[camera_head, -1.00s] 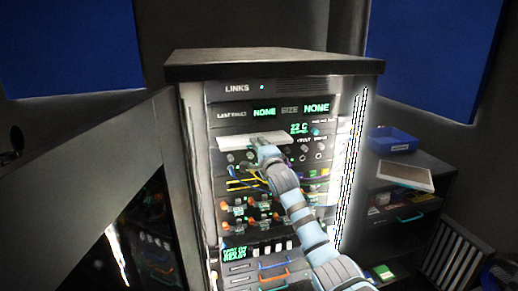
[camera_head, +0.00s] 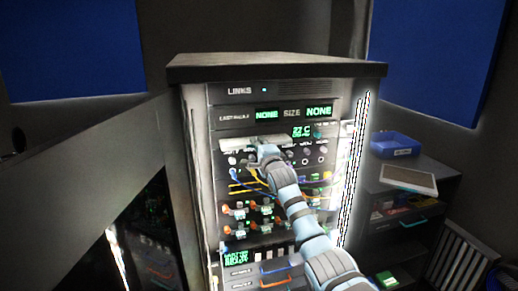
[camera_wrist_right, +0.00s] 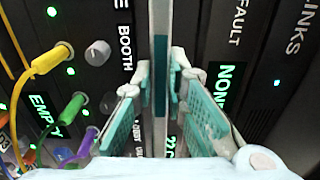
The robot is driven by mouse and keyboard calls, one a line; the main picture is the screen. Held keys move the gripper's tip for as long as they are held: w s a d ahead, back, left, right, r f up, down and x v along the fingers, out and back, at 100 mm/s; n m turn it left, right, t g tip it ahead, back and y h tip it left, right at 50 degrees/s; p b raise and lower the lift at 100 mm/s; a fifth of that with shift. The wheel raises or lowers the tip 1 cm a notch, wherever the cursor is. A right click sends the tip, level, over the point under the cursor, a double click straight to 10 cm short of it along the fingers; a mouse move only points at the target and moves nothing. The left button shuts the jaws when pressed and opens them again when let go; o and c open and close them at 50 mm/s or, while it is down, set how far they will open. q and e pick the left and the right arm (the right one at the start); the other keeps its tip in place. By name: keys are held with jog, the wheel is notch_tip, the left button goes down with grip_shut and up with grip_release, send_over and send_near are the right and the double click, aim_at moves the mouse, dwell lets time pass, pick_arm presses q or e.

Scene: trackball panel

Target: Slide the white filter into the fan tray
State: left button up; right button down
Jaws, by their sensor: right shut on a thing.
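The white filter (camera_head: 238,142) shows as a thin pale slab at a slot in the upper part of the rack, just under the lit display row. Only a narrow strip of it stands out from the rack front. My right gripper (camera_head: 266,152) is at the right part of its front edge. The fan tray inside the slot is hidden. My left gripper is not in view.
In the wrist view a yellow plug (camera_wrist_right: 52,60) is left of the fingers. A side cabinet at right holds a blue bin (camera_head: 395,145) and a pale framed panel (camera_head: 408,179).

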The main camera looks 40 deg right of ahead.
jog(key=shift+b+x, duration=0.5)
jog(key=shift+x, duration=0.35)
jog(key=c, duration=1.5)
grip_release()
jog(key=shift+c, duration=0.2)
jog(key=shift+a, duration=0.1)
jog(key=v, duration=1.2)
